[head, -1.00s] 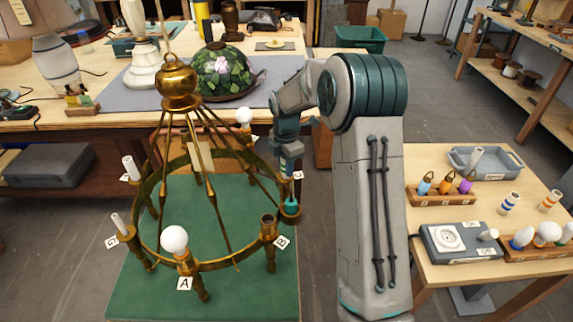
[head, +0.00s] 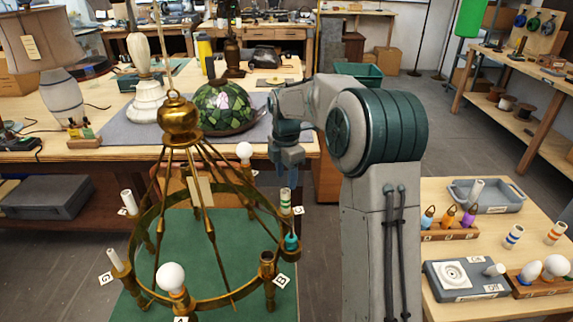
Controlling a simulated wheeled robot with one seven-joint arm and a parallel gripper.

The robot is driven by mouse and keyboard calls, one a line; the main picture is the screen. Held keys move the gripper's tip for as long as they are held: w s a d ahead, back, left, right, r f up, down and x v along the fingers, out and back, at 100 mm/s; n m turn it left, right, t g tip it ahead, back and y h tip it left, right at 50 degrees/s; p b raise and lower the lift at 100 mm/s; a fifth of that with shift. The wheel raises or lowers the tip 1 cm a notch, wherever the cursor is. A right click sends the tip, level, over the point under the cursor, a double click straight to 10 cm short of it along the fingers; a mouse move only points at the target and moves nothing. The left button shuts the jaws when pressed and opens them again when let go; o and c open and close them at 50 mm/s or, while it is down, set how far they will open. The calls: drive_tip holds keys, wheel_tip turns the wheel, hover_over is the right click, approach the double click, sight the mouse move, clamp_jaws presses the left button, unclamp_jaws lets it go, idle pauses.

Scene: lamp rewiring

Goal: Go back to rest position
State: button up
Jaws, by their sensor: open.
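The brass chandelier (head: 180,115) stands on a green mat (head: 215,225), its ring bearing label cards and several sockets. White bulbs sit at the front (head: 171,278) and back (head: 245,151); plain white sleeves stand at the left. A green-and-white striped sleeve (head: 285,198) stands upright on the ring's right side, near a card. Below it is a teal piece (head: 291,241) at a brass cup. An empty-looking brass socket (head: 267,262) is at the front right. My gripper (head: 284,174) hangs above the striped sleeve, apart from it, open; its fingertips are small and hard to see.
A workbench behind holds a stained-glass shade (head: 222,107) and lamps. The right table has a grey tray (head: 493,196), a rack of colored bulbs (head: 450,230), striped sleeves, a switch box (head: 466,279) and white bulbs.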

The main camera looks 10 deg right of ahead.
drive_tip(key=s+r+m+t, duration=0.1)
drive_tip(key=s+r+m, duration=0.35)
drive_tip(key=s, duration=0.35)
drive_tip(key=s+r+m, duration=0.3)
drive_tip(key=s+m, duration=0.3)
drive_tip(key=s, duration=0.2)
drive_tip(key=s+f+m+t, duration=0.2)
drive_tip(key=s+f+m, duration=0.2)
drive_tip(key=s+m, duration=0.7)
drive_tip(key=s, duration=0.4)
drive_tip(key=shift+f, duration=0.2)
